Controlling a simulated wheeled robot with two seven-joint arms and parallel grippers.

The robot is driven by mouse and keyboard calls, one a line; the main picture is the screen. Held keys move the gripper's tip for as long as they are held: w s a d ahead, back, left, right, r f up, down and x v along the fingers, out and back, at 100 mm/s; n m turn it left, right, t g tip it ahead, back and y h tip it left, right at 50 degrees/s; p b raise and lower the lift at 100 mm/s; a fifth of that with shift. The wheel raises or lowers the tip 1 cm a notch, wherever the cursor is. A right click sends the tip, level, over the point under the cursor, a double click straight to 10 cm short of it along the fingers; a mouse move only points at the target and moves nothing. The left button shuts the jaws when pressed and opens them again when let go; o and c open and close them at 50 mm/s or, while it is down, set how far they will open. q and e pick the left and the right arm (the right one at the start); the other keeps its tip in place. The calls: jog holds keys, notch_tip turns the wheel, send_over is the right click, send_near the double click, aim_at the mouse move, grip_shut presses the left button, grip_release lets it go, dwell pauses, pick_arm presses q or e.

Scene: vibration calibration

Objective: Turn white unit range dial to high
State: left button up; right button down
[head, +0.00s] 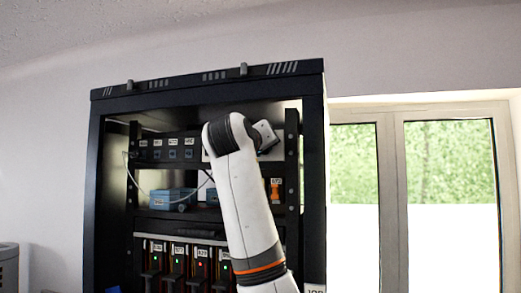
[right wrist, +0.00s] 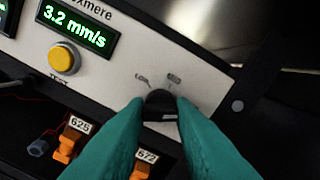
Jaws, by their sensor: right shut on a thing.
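The white unit (right wrist: 112,72) fills the upper left of the right wrist view, its face tilted in the picture. Its range dial (right wrist: 160,101) is a small black knob with printed labels around it; one reads LOW, another looks like MED, and the rest is hidden by my fingers. My right gripper (right wrist: 159,112) has its teal fingers shut on the dial, one on each side. I cannot tell which label the dial points to. In the head view my white right arm hides the dial and most of the unit. My left gripper is not in view.
The unit's display (right wrist: 75,27) reads 3.2 mm/s, with a yellow TEST button (right wrist: 64,58) below. Orange connectors tagged 625 (right wrist: 69,141) and 672 (right wrist: 142,166) sit beneath. The black rack (head: 94,190) holds a blue box (head: 171,199) and several lit modules.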

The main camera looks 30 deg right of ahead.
jog(key=shift+f, duration=0.15)
jog(key=c, duration=1.2)
grip_release()
jog(key=shift+c, duration=0.2)
jog(key=b+v, duration=0.4)
jog(key=v, duration=0.8)
jog(key=shift+b, duration=0.4)
